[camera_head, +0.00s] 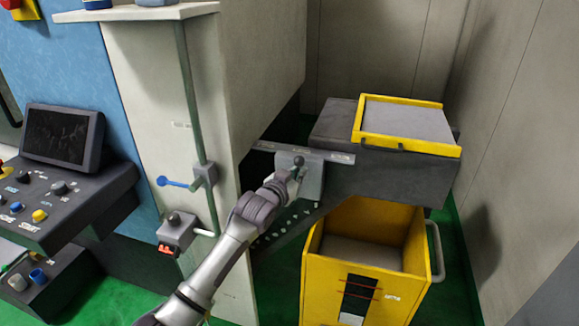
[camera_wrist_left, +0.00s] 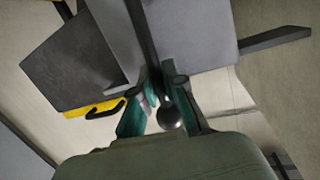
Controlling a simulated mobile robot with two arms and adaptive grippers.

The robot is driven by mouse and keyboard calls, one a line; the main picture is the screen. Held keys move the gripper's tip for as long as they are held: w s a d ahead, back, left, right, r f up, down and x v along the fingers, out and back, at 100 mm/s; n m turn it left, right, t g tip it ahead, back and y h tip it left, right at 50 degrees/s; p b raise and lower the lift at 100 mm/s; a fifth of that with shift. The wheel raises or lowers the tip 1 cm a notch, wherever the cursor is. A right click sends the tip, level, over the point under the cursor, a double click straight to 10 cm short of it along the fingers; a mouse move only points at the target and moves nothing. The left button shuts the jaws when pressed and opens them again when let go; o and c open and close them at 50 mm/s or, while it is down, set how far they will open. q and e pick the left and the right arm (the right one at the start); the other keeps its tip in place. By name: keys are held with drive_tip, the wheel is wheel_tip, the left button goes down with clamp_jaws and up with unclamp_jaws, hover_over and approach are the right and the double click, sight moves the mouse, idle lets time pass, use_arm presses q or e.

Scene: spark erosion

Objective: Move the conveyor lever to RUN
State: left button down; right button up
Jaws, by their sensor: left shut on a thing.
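The conveyor lever, a dark rod with a round dark knob (camera_head: 299,160), stands at a grey plate (camera_head: 312,178) on the side of the conveyor (camera_head: 385,178). My left gripper (camera_head: 289,177) reaches up to it from below left and is shut on the lever. In the left wrist view the green-padded fingers (camera_wrist_left: 167,108) close around the lever just by its ball knob (camera_wrist_left: 169,116), and the rod (camera_wrist_left: 145,42) runs up beyond them. The gripper hides part of the lever in the head view. I cannot read any RUN marking. My right gripper is not in view.
A yellow-rimmed tray (camera_head: 408,112) lies on top of the conveyor, and a yellow bin (camera_head: 350,275) stands below it. A blue-handled valve (camera_head: 178,183), a small grey switch box (camera_head: 177,231) and a control panel (camera_head: 60,190) are at the left. A wall closes the right side.

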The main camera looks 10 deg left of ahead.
sight(316, 175)
use_arm(q)
drive_tip(key=shift+d+f+m+y+p, duration=0.1)
drive_tip(key=shift+d+m+y+p, duration=0.3)
drive_tip(key=shift+d+m, duration=0.65)
drive_tip(key=shift+d+f+m+g+y, duration=0.2)
drive_tip(key=shift+d+f+m, duration=0.1)
drive_tip(key=shift+d+m, duration=0.25)
drive_tip(key=shift+d+f+m+g+y, duration=0.1)
drive_tip(key=shift+d+f+m+y, duration=0.15)
drive_tip(key=shift+m, duration=0.45)
drive_tip(key=shift+d, duration=0.1)
drive_tip(key=shift+s+f, duration=0.1)
drive_tip(key=c, duration=1.2)
unclamp_jaws()
drive_tip(key=v, duration=1.2)
drive_tip(key=shift+f, duration=0.2)
